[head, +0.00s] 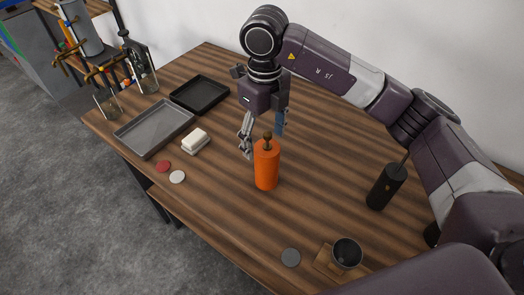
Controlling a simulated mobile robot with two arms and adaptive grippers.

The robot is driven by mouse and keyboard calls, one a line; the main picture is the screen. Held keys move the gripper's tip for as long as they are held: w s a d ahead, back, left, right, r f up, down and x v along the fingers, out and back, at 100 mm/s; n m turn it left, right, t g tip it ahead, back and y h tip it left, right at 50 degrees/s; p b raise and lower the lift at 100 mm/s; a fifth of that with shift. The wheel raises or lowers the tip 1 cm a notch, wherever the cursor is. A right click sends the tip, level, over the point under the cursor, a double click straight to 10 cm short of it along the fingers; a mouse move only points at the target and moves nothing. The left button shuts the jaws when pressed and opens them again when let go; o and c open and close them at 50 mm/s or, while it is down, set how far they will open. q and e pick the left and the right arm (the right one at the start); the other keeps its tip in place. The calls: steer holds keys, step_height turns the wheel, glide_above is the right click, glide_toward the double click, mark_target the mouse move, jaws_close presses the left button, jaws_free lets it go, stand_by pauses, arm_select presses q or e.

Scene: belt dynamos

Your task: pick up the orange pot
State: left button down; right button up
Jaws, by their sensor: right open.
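The orange pot (266,168) is a tall orange cylinder with a dark brown knob on top. It stands upright near the middle of the wooden table. My right gripper (263,140) points down at the pot's top, with its fingers apart. One finger shows left of the knob and the other to the right and a little behind it. I cannot tell whether either finger touches the pot. The gripper holds nothing. My left gripper is not in view.
The wooden table (330,150) also bears a grey tray (155,128), a black tray (200,93), a white block on a dish (195,141), red and white discs, a black cylinder (385,187), a grey disc (291,257) and a dark cup (346,253). Glassware apparatus stands at the upper left.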

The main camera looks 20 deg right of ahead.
mark_target(267, 155)
steer(key=shift+s+f+p, duration=0.1)
steer(key=shift+f+p, duration=0.2)
steer(key=shift+f, duration=0.6)
steer(key=shift+s+d+f+p, duration=0.1)
steer(key=shift+f+p, duration=0.2)
steer(key=shift+f, duration=0.05)
steer(key=f, duration=0.1)
steer(key=f+p, duration=0.2)
steer(key=f, duration=0.1)
steer(key=shift+d+f, duration=0.1)
steer(key=shift+d, duration=0.2)
steer(key=shift+w+f, duration=0.2)
steer(key=shift+f, duration=0.15)
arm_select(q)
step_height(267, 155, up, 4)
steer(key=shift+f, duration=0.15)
arm_select(e)
steer(key=shift+c, duration=0.4)
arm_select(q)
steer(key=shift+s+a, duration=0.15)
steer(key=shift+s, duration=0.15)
arm_select(e)
steer(key=shift+r, duration=0.1)
jaws_close()
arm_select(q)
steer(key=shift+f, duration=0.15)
arm_select(e)
steer(key=shift+r, duration=0.15)
